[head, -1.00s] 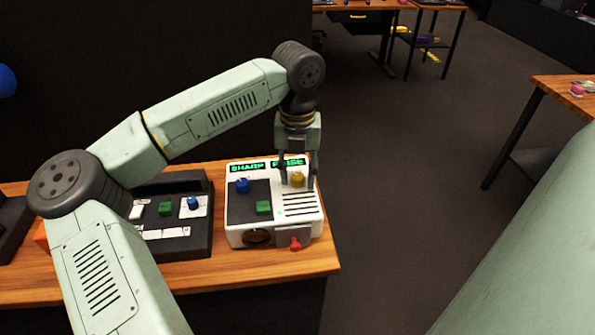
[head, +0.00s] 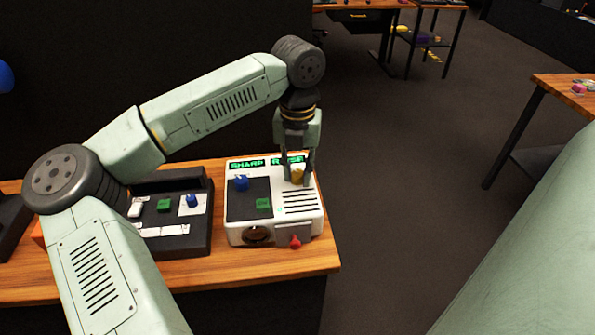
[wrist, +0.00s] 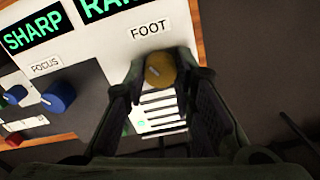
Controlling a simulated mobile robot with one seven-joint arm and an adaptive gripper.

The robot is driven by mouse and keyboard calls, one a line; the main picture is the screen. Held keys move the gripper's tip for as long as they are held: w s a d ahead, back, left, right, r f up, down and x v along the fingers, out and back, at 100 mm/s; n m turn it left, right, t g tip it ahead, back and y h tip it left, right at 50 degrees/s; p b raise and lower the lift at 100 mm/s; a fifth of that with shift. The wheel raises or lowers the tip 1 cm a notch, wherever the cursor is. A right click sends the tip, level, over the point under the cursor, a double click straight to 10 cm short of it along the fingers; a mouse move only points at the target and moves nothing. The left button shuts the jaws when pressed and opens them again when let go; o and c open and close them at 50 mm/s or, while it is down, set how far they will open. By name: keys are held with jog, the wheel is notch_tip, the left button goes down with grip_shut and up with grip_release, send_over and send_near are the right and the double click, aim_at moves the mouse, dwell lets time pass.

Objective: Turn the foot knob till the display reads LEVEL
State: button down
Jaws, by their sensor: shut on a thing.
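My gripper (head: 298,179) points down at the panel and is shut on the knob, one finger on each side. The right green display (head: 288,161) seems to read RAISE, partly hidden by my gripper; the wrist view shows only its first letters. The left display (wrist: 33,32) reads SHARP.
The blue focus knob (wrist: 58,97) and a green knob (head: 263,203) are on the panel's dark left area. A red part (head: 295,242) sticks out in front. A dark console (head: 180,183) with knobs stands left on the wooden table (head: 280,268).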

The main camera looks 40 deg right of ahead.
aim_at(297, 173)
jog(key=m+b, duration=0.3)
jog(key=m, duration=0.2)
jog(key=shift+w+f, duration=0.1)
jog(key=m+b, duration=0.1)
jog(key=m, duration=0.3)
jog(key=shift+m, duration=0.4)
jog(key=c, duration=1.3)
grip_release()
jog(key=shift+c, duration=0.2)
notch_tip(297, 173, up, 12)
